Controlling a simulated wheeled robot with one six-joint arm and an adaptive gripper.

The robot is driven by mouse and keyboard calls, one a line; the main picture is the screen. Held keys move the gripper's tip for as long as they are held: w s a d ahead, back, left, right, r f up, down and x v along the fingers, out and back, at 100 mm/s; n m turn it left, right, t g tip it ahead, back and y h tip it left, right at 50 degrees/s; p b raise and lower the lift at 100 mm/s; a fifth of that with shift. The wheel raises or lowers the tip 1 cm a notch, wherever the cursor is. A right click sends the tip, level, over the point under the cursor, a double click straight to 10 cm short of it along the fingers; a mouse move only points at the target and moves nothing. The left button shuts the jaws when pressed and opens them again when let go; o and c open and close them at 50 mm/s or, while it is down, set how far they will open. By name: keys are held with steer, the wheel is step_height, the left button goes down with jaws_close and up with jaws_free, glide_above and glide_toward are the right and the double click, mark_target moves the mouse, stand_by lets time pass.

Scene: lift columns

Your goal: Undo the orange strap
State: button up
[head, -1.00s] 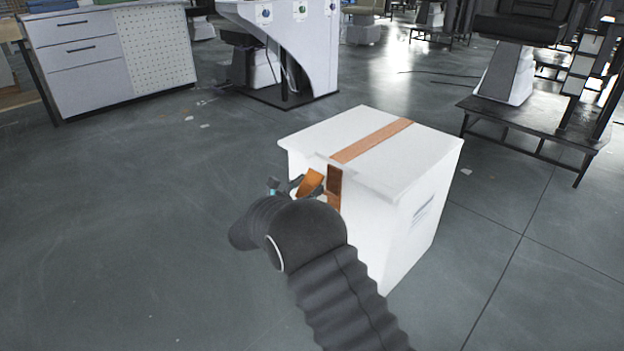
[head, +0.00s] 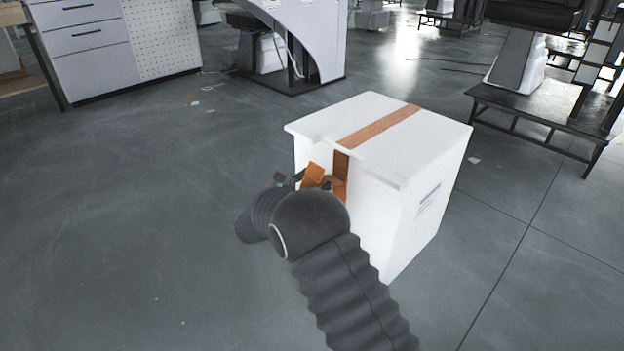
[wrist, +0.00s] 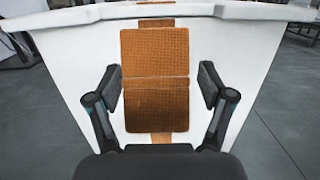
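The orange strap (head: 380,127) runs over the top of a white box (head: 432,190) and down its near face. An orange flap of it (head: 313,174) stands out from that face. In the wrist view the flap (wrist: 155,75) fills the space between my fingers, with a narrow strap strip below it. My gripper (wrist: 160,86) is open, one finger on each side of the flap. A small gap shows at the right finger; the left finger is very close to the flap's edge, and I cannot tell if it touches. My arm hides the lower near face in the head view.
The box stands on a grey floor (head: 120,220), clear to the left. A white drawer cabinet (head: 92,55) stands at the back left and a white machine (head: 310,35) behind the box. A dark metal stand (head: 535,110) is at the back right.

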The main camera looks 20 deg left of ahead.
steer(key=shift+s+a+r, duration=0.2)
steer(key=shift+a+r, duration=0.1)
steer(key=shift+a, duration=0.05)
steer(key=shift+s+a, duration=0.1)
steer(key=shift+s, duration=0.15)
steer(key=v, duration=1.1)
steer(key=shift+s+f, duration=0.2)
steer(key=shift+c, duration=0.2)
